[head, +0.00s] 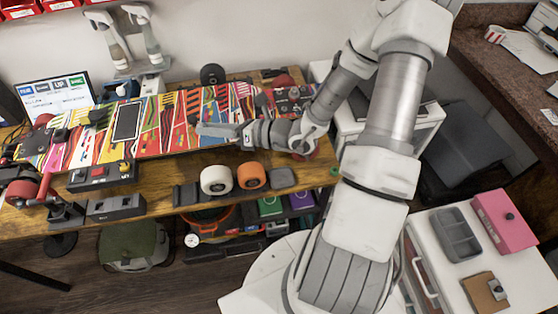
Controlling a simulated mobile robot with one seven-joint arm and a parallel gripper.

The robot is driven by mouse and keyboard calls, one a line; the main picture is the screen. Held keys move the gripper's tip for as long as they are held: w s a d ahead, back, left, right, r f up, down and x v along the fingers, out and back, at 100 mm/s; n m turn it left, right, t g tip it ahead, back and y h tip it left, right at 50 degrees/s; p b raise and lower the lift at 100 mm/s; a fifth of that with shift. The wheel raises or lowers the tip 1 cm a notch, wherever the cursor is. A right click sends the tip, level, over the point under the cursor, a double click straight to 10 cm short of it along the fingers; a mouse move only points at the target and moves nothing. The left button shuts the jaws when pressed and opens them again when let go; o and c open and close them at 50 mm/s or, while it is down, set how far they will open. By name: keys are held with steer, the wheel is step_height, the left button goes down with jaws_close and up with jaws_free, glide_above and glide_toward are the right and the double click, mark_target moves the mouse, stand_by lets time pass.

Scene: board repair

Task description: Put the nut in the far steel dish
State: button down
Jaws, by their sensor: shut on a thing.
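My gripper (203,131) reaches left over the brightly patterned board (150,112) on the wooden workbench. It is shut at the board's near side, right of the black rectangle. What it holds is too small to make out in the head view. I cannot pick out the nut anywhere else. I cannot make out a steel dish; part of the bench behind the board is hidden by the board and my arm.
A white wheel (216,180) and an orange wheel (252,176) stand on the bench's front. A button box (100,175) and red wheels (22,190) are at left. A two-armed stand (150,45) rises behind. A grey compartment tray (455,235) sits on the right cabinet.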

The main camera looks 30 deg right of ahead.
steer(key=s+a+f+n+g+h+b, duration=0.1)
steer(key=s+f+n+g+h+b, duration=0.1)
steer(key=s+f+n+g+h, duration=0.6)
steer(key=s+a+f+n+g+h+b, duration=0.15)
steer(key=s+n+g, duration=0.25)
steer(key=n+g, duration=0.85)
steer(key=w+d+f+n+t+h+b, duration=0.1)
steer(key=d+n+t, duration=0.2)
steer(key=d+n, duration=0.2)
steer(key=w+d+f+n+t+h+b, duration=0.1)
steer(key=d+n+t+b, duration=0.1)
steer(key=d+n, duration=0.4)
steer(key=w+d+f+n+t+h+b, duration=0.1)
steer(key=d+n+t, duration=0.4)
steer(key=n, duration=0.8)
steer(key=shift+w+d+f+n+b, duration=0.15)
steer(key=shift+d+f+n+b, duration=0.2)
steer(key=shift+d+b, duration=0.05)
steer(key=shift+n, duration=0.9)
steer(key=f+b, duration=0.1)
steer(key=b, duration=0.1)
steer(key=f+b, duration=0.1)
steer(key=f, duration=0.1)
steer(key=w+d+f+b, duration=0.1)
steer(key=f+b, duration=0.1)
steer(key=shift+b, duration=0.35)
